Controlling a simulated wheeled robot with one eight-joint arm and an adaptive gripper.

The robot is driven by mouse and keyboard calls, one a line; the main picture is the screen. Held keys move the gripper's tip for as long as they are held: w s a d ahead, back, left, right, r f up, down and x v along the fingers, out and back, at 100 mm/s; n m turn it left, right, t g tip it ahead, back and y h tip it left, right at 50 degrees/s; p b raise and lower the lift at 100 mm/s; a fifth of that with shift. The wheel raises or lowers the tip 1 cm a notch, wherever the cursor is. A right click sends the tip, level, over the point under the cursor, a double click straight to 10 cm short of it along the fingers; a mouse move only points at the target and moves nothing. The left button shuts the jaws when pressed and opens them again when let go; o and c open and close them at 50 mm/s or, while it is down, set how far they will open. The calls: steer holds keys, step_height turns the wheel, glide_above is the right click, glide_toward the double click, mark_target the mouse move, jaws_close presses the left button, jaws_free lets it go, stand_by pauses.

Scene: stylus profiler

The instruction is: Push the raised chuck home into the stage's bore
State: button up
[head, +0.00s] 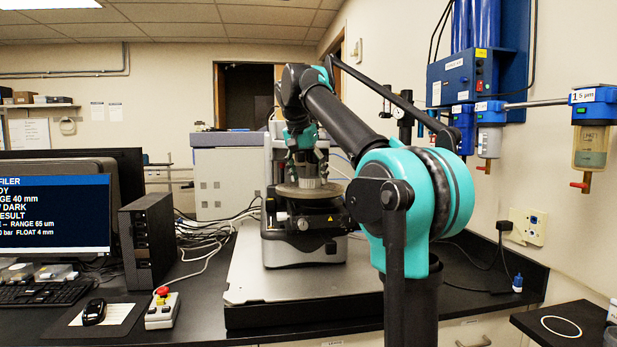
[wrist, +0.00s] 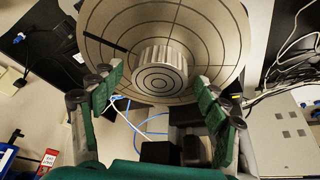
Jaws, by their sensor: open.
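The chuck (head: 296,192) is a round grey disc on the profiler's stage (head: 318,219), below my gripper (head: 306,157). In the wrist view the chuck (wrist: 205,32) shows a face marked with rings and radial lines. A ribbed round hub (wrist: 160,75) with concentric rings stands at its middle. My gripper (wrist: 159,82) is open, its green-padded fingers on either side of the hub with gaps visible. Whether the fingertips touch the disc cannot be told. The bore is hidden under the chuck, and any gap beneath it is too small to judge.
The profiler stands on a grey base plate (head: 258,276) on the black bench. A computer tower (head: 147,240), monitor (head: 55,210) and control box with a red button (head: 162,310) are to the left. Cables run behind. Filters (head: 590,135) hang on the right wall.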

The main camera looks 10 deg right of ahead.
mark_target(308, 178)
steer(key=shift+r, duration=3.45)
